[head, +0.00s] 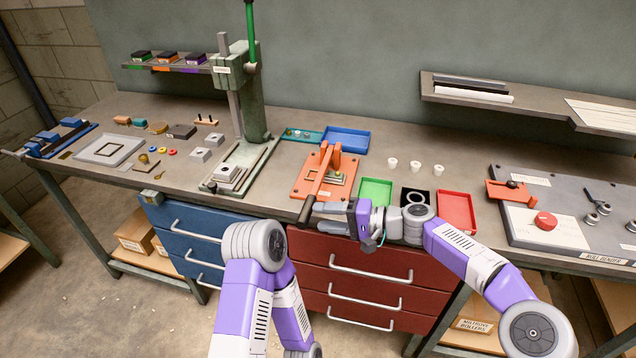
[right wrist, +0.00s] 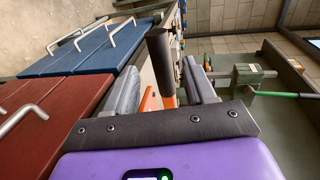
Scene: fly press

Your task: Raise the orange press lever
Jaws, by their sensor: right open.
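The orange press (head: 328,172) stands on the bench in the middle of the head view. Its orange lever (head: 319,178) slopes down toward the bench's front edge and ends in a dark grip (head: 306,211). My right gripper (head: 322,213) is open at that grip. In the right wrist view the dark grip (right wrist: 160,58) appears between the two grey fingers of the right gripper (right wrist: 163,82), with gaps on both sides. An orange part of the lever (right wrist: 150,100) shows behind it. My left arm shows low in the head view, but its gripper is not visible.
Green (head: 375,192) and red (head: 457,211) trays lie right of the press, with a blue tray (head: 345,140) behind. A tall green press (head: 250,90) stands to the left. Red drawers (head: 360,280) with handles lie below the bench edge, close to my right gripper.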

